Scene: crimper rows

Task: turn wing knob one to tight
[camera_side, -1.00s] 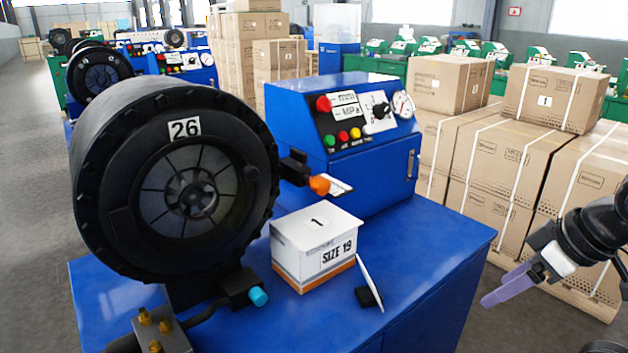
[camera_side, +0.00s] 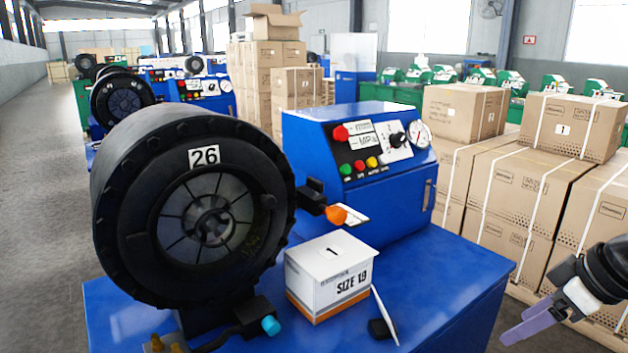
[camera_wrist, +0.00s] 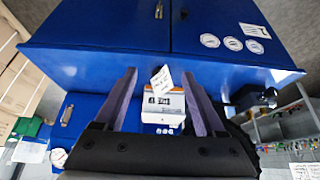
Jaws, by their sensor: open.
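No part is labelled as wing knob one. The crimper, a big black round head (camera_side: 120,235) marked 26, carries an orange knob (camera_side: 337,215) on its right side and a cyan knob (camera_side: 271,325) low at its foot. A dark selector knob (camera_side: 398,140) sits on the blue control box's panel. My gripper (camera_side: 520,335) is at the lower right of the side view, apart from all knobs. Its purple fingers overlap there. In the wrist view my gripper (camera_wrist: 160,75) shows both fingers spread, open and empty, with the white box between them in the picture.
A white and orange box (camera_side: 330,280) marked 1 and SIZE 19 stands on the blue bench (camera_side: 440,290). A small white card (camera_side: 384,315) stands tilted in a dark holder beside it. Stacked cartons (camera_side: 515,205) fill the right. The bench's right part is clear.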

